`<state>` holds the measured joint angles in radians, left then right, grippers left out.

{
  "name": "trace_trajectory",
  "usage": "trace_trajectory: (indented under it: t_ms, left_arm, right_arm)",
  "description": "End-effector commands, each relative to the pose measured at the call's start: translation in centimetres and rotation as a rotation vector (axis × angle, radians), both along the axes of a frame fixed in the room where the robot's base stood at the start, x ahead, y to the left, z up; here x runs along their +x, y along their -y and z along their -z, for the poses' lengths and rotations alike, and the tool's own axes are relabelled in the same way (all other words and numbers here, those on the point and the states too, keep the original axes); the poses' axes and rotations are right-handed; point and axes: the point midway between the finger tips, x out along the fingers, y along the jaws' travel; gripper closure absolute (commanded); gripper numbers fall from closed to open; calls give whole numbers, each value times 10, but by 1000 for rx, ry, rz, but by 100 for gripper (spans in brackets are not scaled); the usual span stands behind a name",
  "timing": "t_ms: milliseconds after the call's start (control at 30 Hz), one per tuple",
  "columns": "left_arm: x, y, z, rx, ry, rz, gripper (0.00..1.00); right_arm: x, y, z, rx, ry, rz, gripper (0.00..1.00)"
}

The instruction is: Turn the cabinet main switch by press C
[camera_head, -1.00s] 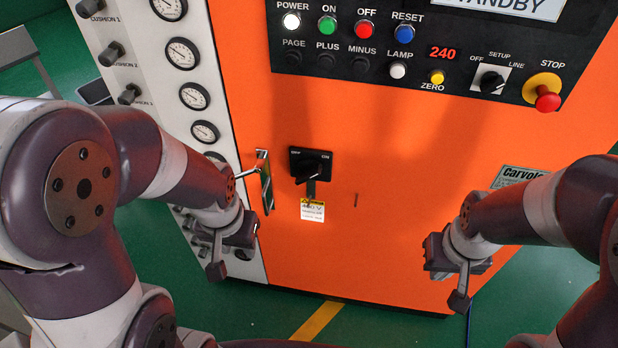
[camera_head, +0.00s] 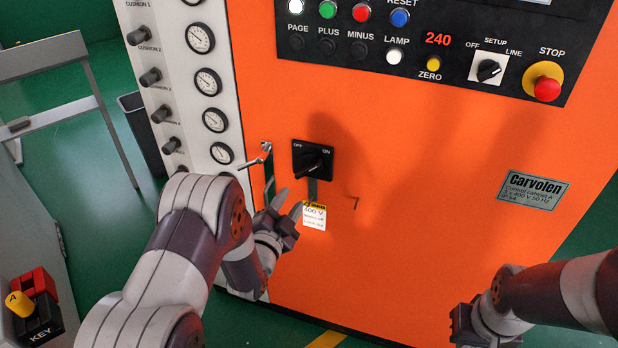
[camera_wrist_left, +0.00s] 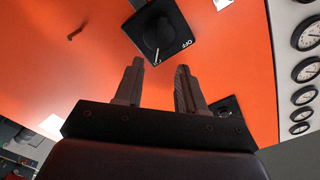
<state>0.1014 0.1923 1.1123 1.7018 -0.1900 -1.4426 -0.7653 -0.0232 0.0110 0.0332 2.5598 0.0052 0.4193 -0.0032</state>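The main switch (camera_head: 313,160) is a black square plate with a black knob, marked OFF at left and ON at right, on the orange cabinet front (camera_head: 400,200). I cannot tell for sure which mark the knob points at. In the left wrist view the switch (camera_wrist_left: 158,30) lies just beyond the fingertips. My left gripper (camera_head: 288,203) is open and empty, below and left of the switch, apart from it. Its two spread fingers also show in the left wrist view (camera_wrist_left: 160,68). My right gripper (camera_head: 470,325) is low at right, its fingers hidden.
A metal door handle (camera_head: 266,160) sits left of the switch, close to my left arm. A 400 V label (camera_head: 314,215) is below the switch. A control panel (camera_head: 400,55) runs above. A red and black key box (camera_head: 35,300) stands lower left. The orange front right of the switch is mostly clear.

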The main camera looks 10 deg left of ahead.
Motion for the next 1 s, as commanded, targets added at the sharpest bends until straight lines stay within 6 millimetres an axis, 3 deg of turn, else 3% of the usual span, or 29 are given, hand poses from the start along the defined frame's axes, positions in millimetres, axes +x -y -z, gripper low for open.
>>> trace_trajectory:
  t_ms: [300,400,600,867,933,1000]
  left_arm:
    - [78,8,-1,-4,-2,1,61]
    - [96,9,-1,-4,-4,1,61]
    - [114,10,0,-5,-5,-1,61]
    - [116,10,1,-5,-5,-1,61]
    - [116,10,1,-5,-5,-1,77]
    - [115,10,1,-5,-5,-1,100]
  right_arm:
    - [0,0,-13,0,0,0,100]
    - [0,0,-15,0,0,0,100]
    - [0,0,-17,0,0,0,100]
    - [0,0,-17,0,0,0,100]
    - [0,0,-17,0,0,0,100]
    - [0,0,-17,0,0,0,100]
